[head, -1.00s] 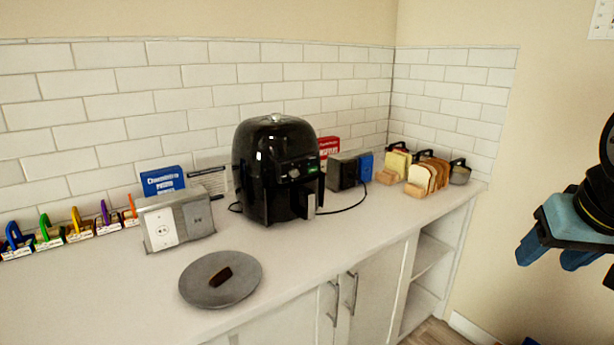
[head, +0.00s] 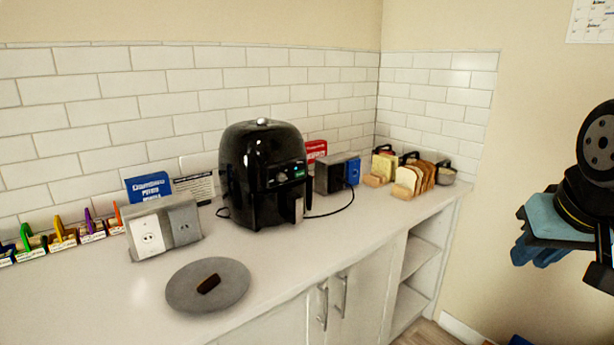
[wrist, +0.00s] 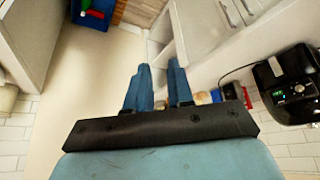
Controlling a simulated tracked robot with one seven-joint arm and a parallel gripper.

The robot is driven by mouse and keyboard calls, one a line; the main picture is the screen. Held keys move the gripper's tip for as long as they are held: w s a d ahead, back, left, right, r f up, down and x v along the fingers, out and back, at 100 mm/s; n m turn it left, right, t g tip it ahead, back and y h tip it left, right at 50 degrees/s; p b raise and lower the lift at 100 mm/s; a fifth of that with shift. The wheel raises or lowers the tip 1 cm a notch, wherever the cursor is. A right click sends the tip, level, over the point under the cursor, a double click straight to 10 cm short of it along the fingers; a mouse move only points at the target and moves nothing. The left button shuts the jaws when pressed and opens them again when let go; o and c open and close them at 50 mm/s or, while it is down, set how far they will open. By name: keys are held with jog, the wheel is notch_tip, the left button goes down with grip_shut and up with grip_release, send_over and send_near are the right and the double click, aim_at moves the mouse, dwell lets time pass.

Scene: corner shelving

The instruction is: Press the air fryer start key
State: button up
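The black air fryer (head: 262,150) stands on the counter against the tiled wall, its front control panel (head: 285,175) showing a small green light. The start key is too small to make out. The air fryer also shows at the right edge of the wrist view (wrist: 285,78), with its lit panel facing my camera. My gripper (head: 538,256) is at the right of the head view, in the air well away from the air fryer. Its two blue fingers (wrist: 158,66) are apart with nothing between them in the wrist view.
A grey plate (head: 180,290) with a dark brown item lies in front of the air fryer. A socket block (head: 148,236) is left of it; a toaster-like box (head: 336,174) and bread slices (head: 408,180) are right. A cable lies by the fryer. Open shelves (head: 425,258) end the counter.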

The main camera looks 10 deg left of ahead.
grip_shut()
dwell(1.2)
